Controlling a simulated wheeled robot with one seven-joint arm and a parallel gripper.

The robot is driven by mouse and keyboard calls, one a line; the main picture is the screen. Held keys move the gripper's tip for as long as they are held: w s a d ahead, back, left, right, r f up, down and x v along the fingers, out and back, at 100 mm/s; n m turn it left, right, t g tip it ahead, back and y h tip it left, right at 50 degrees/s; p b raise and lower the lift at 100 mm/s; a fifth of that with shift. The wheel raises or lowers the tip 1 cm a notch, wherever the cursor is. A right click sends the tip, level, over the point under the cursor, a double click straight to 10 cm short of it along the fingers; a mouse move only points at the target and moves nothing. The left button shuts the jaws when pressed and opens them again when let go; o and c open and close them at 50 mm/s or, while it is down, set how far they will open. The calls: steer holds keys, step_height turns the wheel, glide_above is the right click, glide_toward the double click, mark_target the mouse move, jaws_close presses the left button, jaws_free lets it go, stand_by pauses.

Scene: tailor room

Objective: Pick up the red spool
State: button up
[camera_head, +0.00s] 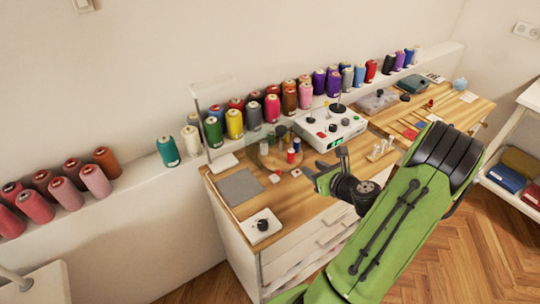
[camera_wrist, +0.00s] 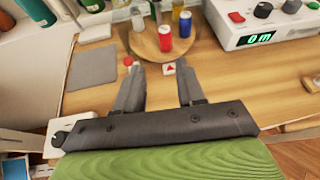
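The red spool (camera_wrist: 165,39) stands upright on a round wooden board (camera_wrist: 146,47) on the work table. In the head view the red spool (camera_head: 291,156) is small, just left of my gripper. A blue spool (camera_wrist: 185,25) stands close to its right. My gripper (camera_wrist: 160,80) is open and empty, its two fingers apart and pointing toward the board. The red spool is beyond the fingertips, roughly in line with the gap between them. In the head view my gripper (camera_head: 328,168) is over the table, right of the spools.
A white box with a green display (camera_wrist: 262,37) stands right of the board. A grey mat (camera_wrist: 92,67) lies left. A small red-topped item (camera_wrist: 128,62) and a card with a red triangle (camera_wrist: 170,69) lie near the fingertips. Large thread cones (camera_head: 234,123) line the wall ledge.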

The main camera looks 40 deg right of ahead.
mark_target(293, 154)
steer(key=shift+m, duration=0.5)
steer(key=x, duration=0.5)
steer(key=b+x, duration=0.1)
steer(key=x, duration=0.4)
steer(key=d+b+x, duration=0.1)
steer(key=x, duration=0.5)
steer(key=shift+s, duration=0.15)
steer(key=c, duration=0.7)
steer(key=shift+r, duration=0.1)
